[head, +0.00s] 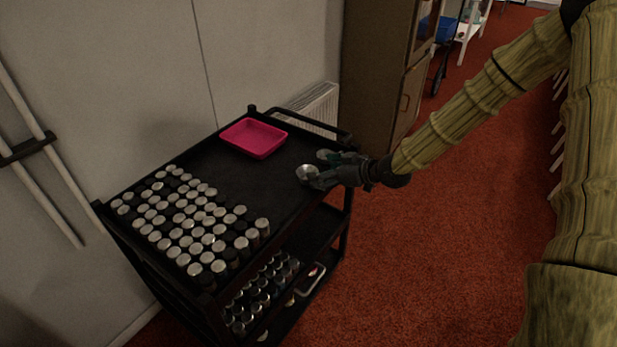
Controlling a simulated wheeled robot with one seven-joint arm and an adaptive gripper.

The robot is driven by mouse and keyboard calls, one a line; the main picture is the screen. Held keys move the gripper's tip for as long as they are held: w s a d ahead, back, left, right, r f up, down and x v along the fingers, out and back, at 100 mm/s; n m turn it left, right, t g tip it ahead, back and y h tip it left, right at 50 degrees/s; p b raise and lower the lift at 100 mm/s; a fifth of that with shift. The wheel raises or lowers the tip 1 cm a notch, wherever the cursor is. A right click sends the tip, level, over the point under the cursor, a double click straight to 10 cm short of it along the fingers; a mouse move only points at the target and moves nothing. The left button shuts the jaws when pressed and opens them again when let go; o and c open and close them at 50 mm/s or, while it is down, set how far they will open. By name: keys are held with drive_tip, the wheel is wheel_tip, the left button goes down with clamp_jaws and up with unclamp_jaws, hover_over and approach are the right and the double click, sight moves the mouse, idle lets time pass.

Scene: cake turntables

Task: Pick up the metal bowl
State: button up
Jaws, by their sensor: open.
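The metal bowl (305,174) is a small, shiny round thing on the black top shelf of the cart (250,183), near its right edge. My gripper (322,169) reaches in from the right, just above the cart top. Its fingers are open, one beside the bowl's right side and the other farther back. The near finger overlaps the bowl's edge in the picture; I cannot tell whether they touch. A small greenish thing (335,157) shows between or behind the fingers, partly hidden.
A pink tray (256,137) sits at the back of the cart top. Many silver-topped jars (185,222) crowd its left and front. More jars (262,292) stand on the lower shelf. A radiator (313,104) and a brown cabinet (378,75) are behind.

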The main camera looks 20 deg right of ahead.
sight(301, 172)
drive_tip(key=shift+s+a+x, duration=0.1)
drive_tip(key=shift+x, duration=1.1)
drive_tip(key=shift+s+a+x, duration=0.1)
drive_tip(key=shift+s+x, duration=0.05)
drive_tip(key=shift+x, duration=1.1)
drive_tip(key=shift+f, duration=0.1)
drive_tip(key=c, duration=1.1)
